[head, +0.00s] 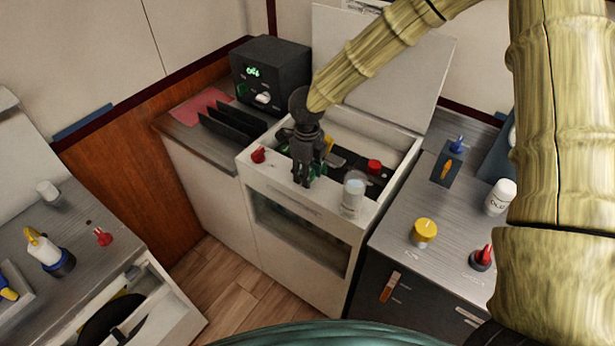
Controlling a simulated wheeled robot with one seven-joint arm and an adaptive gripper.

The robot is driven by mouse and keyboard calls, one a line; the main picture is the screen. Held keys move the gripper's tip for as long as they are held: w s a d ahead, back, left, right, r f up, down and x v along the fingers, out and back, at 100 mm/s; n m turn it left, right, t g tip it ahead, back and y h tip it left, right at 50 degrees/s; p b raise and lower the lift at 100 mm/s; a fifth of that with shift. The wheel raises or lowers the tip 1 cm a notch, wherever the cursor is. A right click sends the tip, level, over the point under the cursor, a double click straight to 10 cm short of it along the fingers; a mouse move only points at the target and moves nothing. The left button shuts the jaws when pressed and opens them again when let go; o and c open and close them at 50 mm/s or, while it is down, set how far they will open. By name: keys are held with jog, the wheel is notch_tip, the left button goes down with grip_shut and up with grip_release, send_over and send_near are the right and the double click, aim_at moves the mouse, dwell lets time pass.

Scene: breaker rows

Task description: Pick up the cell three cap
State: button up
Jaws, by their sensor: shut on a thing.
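My gripper (304,180), dark with green parts, points down at the front rim of the open white unit (275,185). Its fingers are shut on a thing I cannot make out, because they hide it. A red cap (258,155) is on the rim to the left of my gripper. Another red cap (374,166) sits on the dark strip (347,160) inside the unit, to the right. I cannot tell which cap is cell three's. My gripper covers part of the strip.
The raised white lid (405,70) is behind. A black device (270,72) and dark upright plates (235,127) stand left. A yellow-capped jar (424,232) is on the right counter.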

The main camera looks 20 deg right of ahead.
notch_tip(320, 180, up, 2)
jog(key=shift+r+b, duration=0.1)
jog(key=shift+b, duration=0.4)
jog(key=shift+c, duration=0.2)
jog(key=s+a+b, duration=0.2)
jog(key=s, duration=0.5)
jog(key=s+a+r+b, duration=0.1)
jog(key=s+a+b, duration=0.1)
jog(key=s, duration=0.6)
jog(key=shift+s+a+r, duration=0.15)
jog(key=shift+s+a, duration=0.05)
jog(key=shift+a, duration=0.05)
